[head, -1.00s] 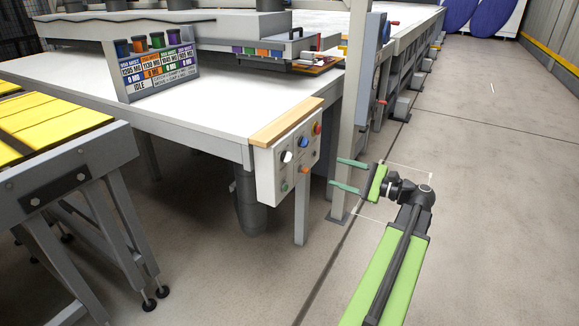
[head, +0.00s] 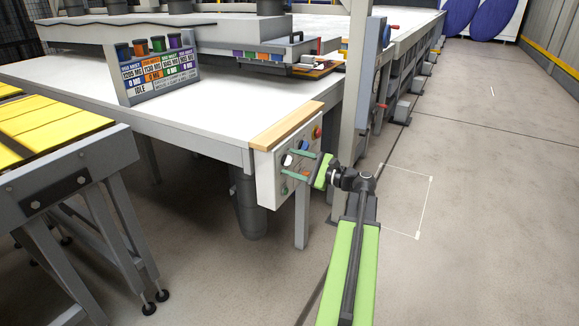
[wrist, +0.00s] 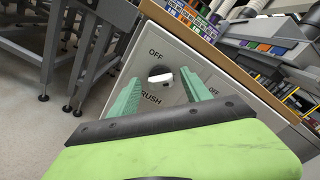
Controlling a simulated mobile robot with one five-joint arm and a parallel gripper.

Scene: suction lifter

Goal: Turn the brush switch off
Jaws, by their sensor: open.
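The brush switch (wrist: 160,76) is a knob with a white handle and dark base in the wrist view. "OFF" is printed above it, and the letters "RUSH" show below. It sits on the light control panel (head: 268,180) under a wooden ledge. My gripper (head: 284,162) is open in front of the panel, its green fingers pointing at it. In the wrist view the knob appears between the fingertips (wrist: 159,78), one on each side. I cannot tell whether they touch it. In the head view the fingers partly cover the panel's knobs.
A red button (head: 317,132) sits at the panel's upper right. A second "OFF" label (wrist: 213,64) shows to the right. The wooden ledge (head: 286,126) overhangs the panel. A grey post (head: 355,90) stands behind my gripper. Floor at right is clear.

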